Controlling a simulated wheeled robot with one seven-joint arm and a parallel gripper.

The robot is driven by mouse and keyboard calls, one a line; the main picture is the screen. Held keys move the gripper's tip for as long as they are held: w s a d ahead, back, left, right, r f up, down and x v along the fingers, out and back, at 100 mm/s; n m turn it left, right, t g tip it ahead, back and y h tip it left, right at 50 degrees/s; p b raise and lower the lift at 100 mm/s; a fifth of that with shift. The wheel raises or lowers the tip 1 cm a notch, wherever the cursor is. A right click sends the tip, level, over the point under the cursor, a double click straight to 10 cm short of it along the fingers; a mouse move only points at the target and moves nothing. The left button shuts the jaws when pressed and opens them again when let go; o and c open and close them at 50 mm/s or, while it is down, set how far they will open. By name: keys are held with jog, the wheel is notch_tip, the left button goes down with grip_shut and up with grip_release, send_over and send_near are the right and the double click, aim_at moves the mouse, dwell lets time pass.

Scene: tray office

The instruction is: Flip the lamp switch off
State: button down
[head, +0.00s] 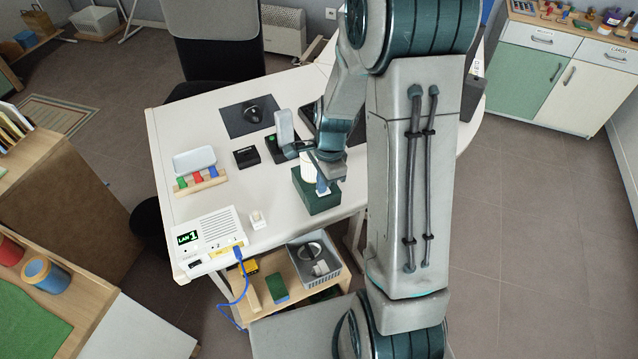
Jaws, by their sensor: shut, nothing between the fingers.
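A dark green box-shaped base (312,206) with a white cylinder (307,168) on it stands at the front edge of the white desk; it looks like the lamp. A small pale switch plate (324,194) shows on top of the base, at its right. My gripper (323,186) is shut and empty, pointing down right at this plate. I cannot tell whether its fingertips touch it. The fingers partly hide the switch, so its position is not readable. My arm hides part of the desk to the right.
A phone-like device on a dark stand (284,130), a small black box (246,157) and a mouse on a dark mat (236,120) are behind and left. A white LAN box (208,238) sits at the front left. A low wooden shelf with a grey bin (338,268) is below.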

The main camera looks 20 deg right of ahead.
jog(key=shift+f, duration=0.25)
jog(key=shift+f, duration=0.1)
